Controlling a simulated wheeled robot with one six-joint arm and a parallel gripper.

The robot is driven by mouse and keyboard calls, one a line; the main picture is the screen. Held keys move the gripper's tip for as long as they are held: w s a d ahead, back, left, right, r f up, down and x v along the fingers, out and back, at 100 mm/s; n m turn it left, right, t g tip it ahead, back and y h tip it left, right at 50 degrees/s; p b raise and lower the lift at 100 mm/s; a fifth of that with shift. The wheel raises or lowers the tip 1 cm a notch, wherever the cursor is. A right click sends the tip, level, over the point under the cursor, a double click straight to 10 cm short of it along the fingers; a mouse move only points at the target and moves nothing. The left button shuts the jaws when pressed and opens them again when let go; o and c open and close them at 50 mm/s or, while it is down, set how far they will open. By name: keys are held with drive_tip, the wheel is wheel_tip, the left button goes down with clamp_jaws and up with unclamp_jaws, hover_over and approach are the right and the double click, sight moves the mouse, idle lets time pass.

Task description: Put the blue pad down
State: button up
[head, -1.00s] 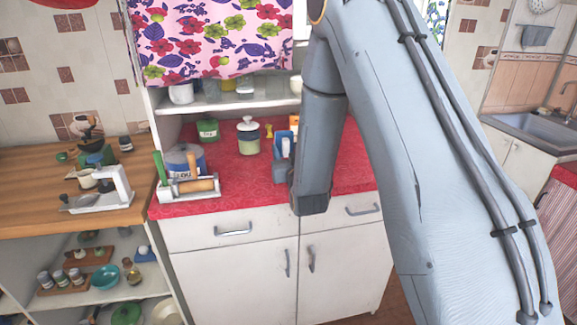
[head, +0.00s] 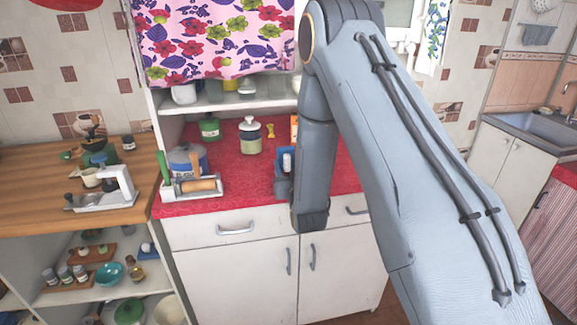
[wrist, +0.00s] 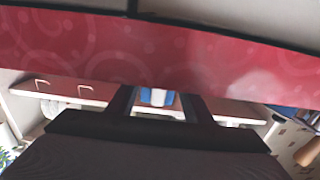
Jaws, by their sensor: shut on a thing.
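My gripper (wrist: 157,98) shows in the wrist view, with two dark fingers shut on a small blue and white thing (wrist: 146,96), which I take to be the blue pad. Only a small part of it shows between the fingers. The red counter top (wrist: 120,45) spans the upper part of that view, apart from the fingertips as far as I can tell. The red counter top (head: 225,202) shows there to the left of my arm.
On the counter stand a holder with a rolling pin (head: 195,186), a green jar (head: 209,128), a lidded canister (head: 250,137) and a blue container (head: 281,186) close to my arm. A wooden counter (head: 40,203) is at left.

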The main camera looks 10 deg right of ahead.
sight(287, 162)
drive_tip(key=o, duration=0.9)
drive_tip(key=shift+f, duration=0.1)
drive_tip(key=shift+o, duration=0.2)
drive_tip(key=shift+o, duration=0.3)
drive_tip(key=s+b, duration=0.3)
drive_tip(key=s, duration=0.8)
drive_tip(key=shift+s, duration=0.2)
drive_tip(key=shift+o, duration=0.2)
drive_tip(key=w, duration=0.2)
drive_tip(key=w+r+b, duration=0.1)
drive_tip(key=w, duration=0.1)
drive_tip(key=w+b, duration=0.1)
drive_tip(key=w, duration=0.1)
drive_tip(key=shift+w+a+r, duration=0.25)
drive_tip(key=shift+w, duration=0.1)
drive_tip(key=shift+w+d+f+p, duration=0.15)
drive_tip(key=shift+w+p, duration=0.35)
drive_tip(key=shift+w, duration=0.95)
drive_tip(key=shift+w+d+r+p, duration=0.1)
drive_tip(key=shift+w+p, duration=0.4)
drive_tip(key=shift+w, duration=0.95)
